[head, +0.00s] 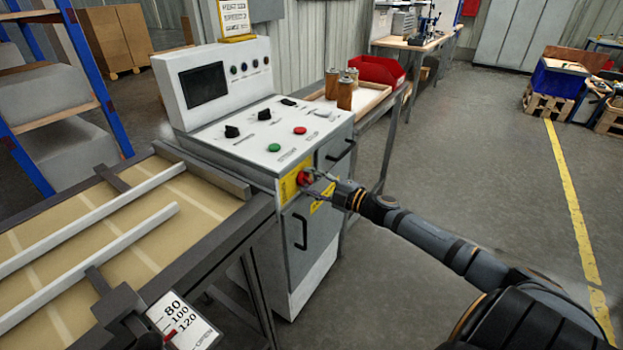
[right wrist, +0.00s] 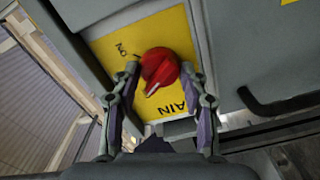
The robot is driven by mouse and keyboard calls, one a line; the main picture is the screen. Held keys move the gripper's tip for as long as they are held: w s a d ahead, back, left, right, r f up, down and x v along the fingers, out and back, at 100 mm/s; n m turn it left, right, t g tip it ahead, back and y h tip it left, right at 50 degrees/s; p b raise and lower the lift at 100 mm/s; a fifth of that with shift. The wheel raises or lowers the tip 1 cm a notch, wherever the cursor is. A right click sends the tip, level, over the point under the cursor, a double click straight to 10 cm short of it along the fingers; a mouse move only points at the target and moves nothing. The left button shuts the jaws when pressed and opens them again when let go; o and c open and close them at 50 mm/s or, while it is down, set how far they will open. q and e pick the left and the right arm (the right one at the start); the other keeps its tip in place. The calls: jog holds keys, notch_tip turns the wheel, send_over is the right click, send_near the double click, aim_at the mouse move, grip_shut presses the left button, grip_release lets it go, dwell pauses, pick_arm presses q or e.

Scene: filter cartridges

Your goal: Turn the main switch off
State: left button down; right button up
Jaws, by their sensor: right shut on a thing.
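The main switch (head: 304,178) is a red rotary knob on a yellow plate (head: 288,186) on the front of the grey control cabinet (head: 316,243). The knob's white mark points down and left in that view, away from the "ON" label. My right gripper (head: 312,184) is at the knob, one finger on each side, shut on it; it also shows in the right wrist view (right wrist: 160,82). My left gripper is not in view.
The cabinet's sloped top has a green button (head: 274,148), a red button (head: 300,130) and black knobs. Black handles (head: 300,231) stick out from its front. A conveyor table (head: 75,235) stands at left.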

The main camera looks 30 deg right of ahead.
jog(key=shift+n, duration=0.8)
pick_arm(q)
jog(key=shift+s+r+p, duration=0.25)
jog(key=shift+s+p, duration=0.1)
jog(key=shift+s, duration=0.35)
pick_arm(e)
jog(key=shift+n, duration=0.3)
jog(key=o, duration=1.1)
jog(key=shift+o, duration=0.2)
